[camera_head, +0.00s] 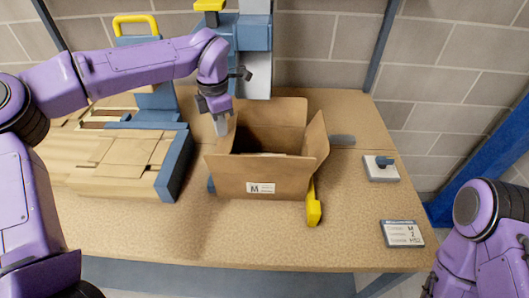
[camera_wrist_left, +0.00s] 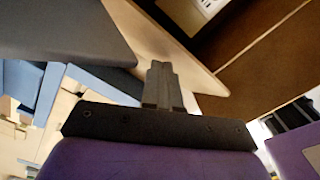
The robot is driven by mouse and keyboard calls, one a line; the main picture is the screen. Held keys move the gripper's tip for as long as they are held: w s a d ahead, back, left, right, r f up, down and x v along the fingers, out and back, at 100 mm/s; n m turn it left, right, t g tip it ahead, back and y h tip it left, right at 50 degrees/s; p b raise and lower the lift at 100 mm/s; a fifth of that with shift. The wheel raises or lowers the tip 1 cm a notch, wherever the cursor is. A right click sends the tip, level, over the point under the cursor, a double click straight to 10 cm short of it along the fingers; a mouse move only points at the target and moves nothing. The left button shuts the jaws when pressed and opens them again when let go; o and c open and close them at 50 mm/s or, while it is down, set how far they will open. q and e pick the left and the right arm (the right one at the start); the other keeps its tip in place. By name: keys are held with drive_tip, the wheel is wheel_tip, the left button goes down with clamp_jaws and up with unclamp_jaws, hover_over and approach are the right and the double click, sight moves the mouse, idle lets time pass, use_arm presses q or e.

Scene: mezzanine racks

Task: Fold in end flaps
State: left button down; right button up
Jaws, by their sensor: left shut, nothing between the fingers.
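An open brown cardboard box (camera_head: 285,178) with an "M" label on its front stands mid-table. Its back flap (camera_head: 272,111) stands up, its right flap (camera_head: 316,142) leans up and outward, and its left flap (camera_head: 216,147) sticks out on the left. My left gripper (camera_head: 221,127) is shut and empty, pointing down at the box's left side by that flap. In the left wrist view, the shut fingers (camera_wrist_left: 161,82) are over or against a tan flap (camera_wrist_left: 150,42); contact cannot be told. My right gripper is outside the view.
A stack of flat cardboard (camera_head: 110,160) lies in a blue-edged holder at left. A blue machine column (camera_head: 253,50) stands behind the box. A yellow-handled thing (camera_head: 314,208) is at the box's right. A grey block with a knob (camera_head: 381,168) and a label card (camera_head: 402,234) lie further right.

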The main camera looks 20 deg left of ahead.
use_arm(q)
drive_tip(key=shift+w+d, duration=0.2)
drive_tip(key=shift+d, duration=0.65)
wheel_tip(320, 180, up, 7)
drive_tip(key=p, duration=0.7)
